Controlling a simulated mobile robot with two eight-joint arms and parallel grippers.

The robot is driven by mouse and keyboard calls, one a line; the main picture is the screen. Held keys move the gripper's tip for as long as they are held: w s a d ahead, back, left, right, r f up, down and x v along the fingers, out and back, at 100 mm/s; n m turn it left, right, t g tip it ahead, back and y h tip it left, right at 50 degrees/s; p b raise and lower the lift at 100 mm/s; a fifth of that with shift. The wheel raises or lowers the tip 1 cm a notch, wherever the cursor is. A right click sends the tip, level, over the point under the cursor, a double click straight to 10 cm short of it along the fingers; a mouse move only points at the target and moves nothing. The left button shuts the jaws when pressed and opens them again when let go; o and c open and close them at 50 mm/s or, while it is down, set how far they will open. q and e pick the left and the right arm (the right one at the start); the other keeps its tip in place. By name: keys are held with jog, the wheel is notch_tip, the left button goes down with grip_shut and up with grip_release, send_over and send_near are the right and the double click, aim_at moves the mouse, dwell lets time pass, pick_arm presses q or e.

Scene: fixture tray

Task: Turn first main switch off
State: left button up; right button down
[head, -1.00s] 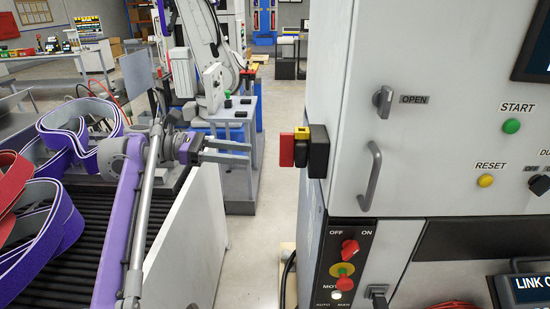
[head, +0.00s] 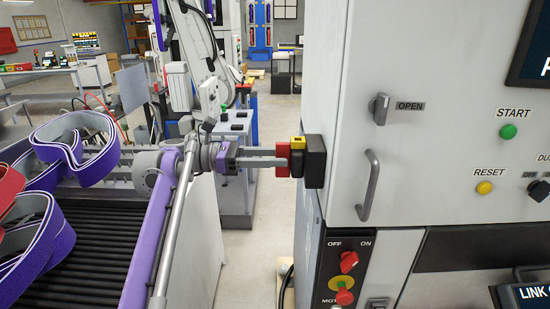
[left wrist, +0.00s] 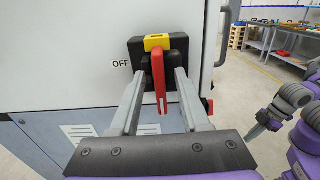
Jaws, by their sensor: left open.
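The main switch (head: 313,161) is a black box with a yellow top and a red handle (head: 283,160), on the left side of the cabinet. In the left wrist view the red handle (left wrist: 159,82) points down, and an OFF label (left wrist: 121,64) is left of the box. My left gripper (head: 280,163) is open at the switch. In the left wrist view its fingers stand on either side of the handle, with a gap visible at least lower down. Contact near the tips is unclear. A purple arm, apparently my right, shows with its gripper (left wrist: 257,130) small at the right edge.
The grey cabinet (head: 335,70) carries a door handle (head: 369,185), a START button and a lower red OFF/ON knob (head: 348,261). A conveyor (head: 85,255) with purple belts stands at left. An aisle of clear floor runs behind the gripper.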

pick_arm(q)
jog(key=shift+d, duration=0.1)
grip_shut()
pick_arm(e)
jog(key=shift+r, duration=0.1)
dwell(0.4)
pick_arm(q)
jog(key=m+p, duration=0.2)
jog(key=m, duration=0.2)
jog(key=m+p, duration=0.3)
jog(key=m, duration=0.2)
jog(key=m+p, duration=0.3)
jog(key=m, duration=0.1)
jog(key=shift+s+f+m, duration=0.1)
jog(key=shift+s+m, duration=0.3)
jog(key=shift+f+m+p, duration=0.15)
jog(key=shift+m+p, duration=0.25)
jog(key=shift+m, duration=0.6)
jog(key=shift+f+m+p, duration=0.1)
jog(key=shift+m+p, duration=0.25)
jog(key=shift+m, duration=0.65)
pick_arm(e)
notch_tip(320, 180, up, 11)
jog(key=w, duration=0.3)
jog(key=shift+t, duration=0.3)
jog(key=shift+r, duration=0.1)
